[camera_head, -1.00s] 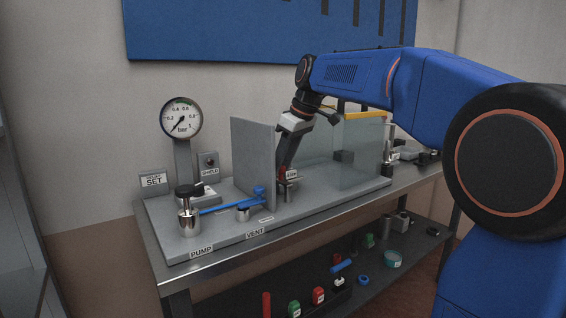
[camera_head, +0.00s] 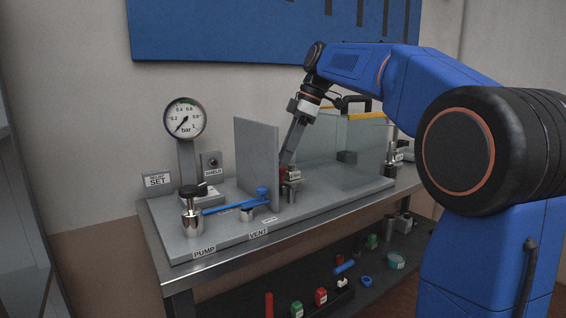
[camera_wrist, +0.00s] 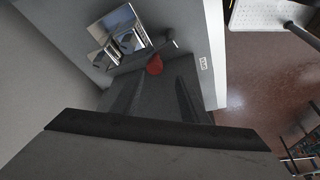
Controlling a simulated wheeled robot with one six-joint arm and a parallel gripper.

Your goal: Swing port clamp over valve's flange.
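The port stand (camera_head: 293,182), a small metal fitting with a label, stands on the grey base plate just right of an upright grey panel. My gripper (camera_head: 287,168) reaches down to it from above, its tips close to a small red part. In the wrist view the red part (camera_wrist: 155,66) shows ahead of my gripper (camera_wrist: 158,80), between its fingertips, which look apart. A bright metal block (camera_wrist: 127,37) lies just beyond it. I cannot make out the clamp and the valve's flange separately, or whether a finger touches the red part.
The grey panel (camera_head: 257,160) stands close on the left, a clear box (camera_head: 358,158) with a yellow edge on the right. A blue lever (camera_head: 232,203), a pump fitting (camera_head: 192,222) and a gauge (camera_head: 185,119) are farther left. A lower shelf holds several loose parts.

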